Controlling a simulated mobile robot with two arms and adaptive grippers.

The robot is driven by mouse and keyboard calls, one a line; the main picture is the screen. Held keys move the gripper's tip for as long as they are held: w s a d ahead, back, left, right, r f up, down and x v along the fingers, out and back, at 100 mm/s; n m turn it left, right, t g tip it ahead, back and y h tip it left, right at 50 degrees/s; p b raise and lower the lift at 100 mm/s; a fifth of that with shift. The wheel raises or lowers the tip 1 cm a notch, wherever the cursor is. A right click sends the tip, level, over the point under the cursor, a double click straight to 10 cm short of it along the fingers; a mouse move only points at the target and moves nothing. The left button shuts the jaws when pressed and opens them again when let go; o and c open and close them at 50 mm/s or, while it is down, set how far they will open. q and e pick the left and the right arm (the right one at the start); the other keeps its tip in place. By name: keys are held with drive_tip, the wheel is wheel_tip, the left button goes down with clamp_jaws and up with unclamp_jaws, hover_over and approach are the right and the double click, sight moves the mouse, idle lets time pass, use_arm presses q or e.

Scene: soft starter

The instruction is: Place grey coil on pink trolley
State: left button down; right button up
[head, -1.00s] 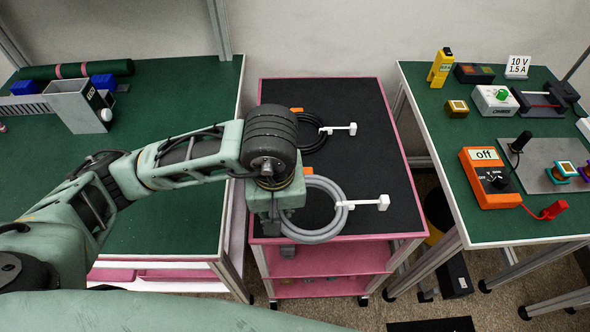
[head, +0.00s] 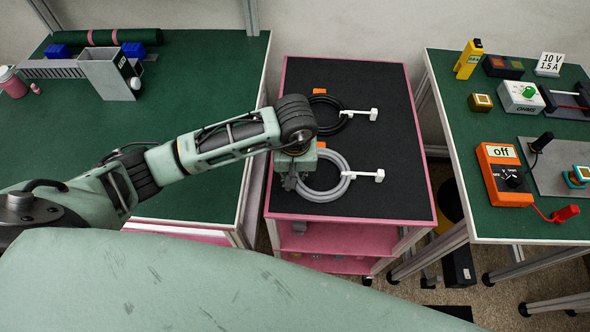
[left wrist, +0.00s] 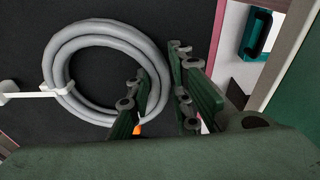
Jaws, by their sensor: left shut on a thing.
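The grey coil (head: 341,187) is a ring with a white tag and lies flat over the black top of the pink trolley (head: 390,200), toward its front left. It looks on or very close to the surface; I cannot tell which. My left gripper (head: 289,184) is at the ring's left side in the head view. In the left wrist view, my left gripper's fingers (left wrist: 162,103) straddle the tube of the grey coil (left wrist: 62,88) and are shut on it. The fingertip contact is partly hidden. My right gripper is not in view.
A black coil (head: 343,123) with a white tag lies farther back on the trolley. Green-topped tables stand left (head: 190,190) and right (head: 465,200). The right one holds an orange meter (head: 505,185). The right side of the trolley top is clear.

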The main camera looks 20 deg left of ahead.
use_arm(q)
drive_tip(key=shift+f, duration=0.1)
drive_tip(key=c, duration=1.6)
unclamp_jaws()
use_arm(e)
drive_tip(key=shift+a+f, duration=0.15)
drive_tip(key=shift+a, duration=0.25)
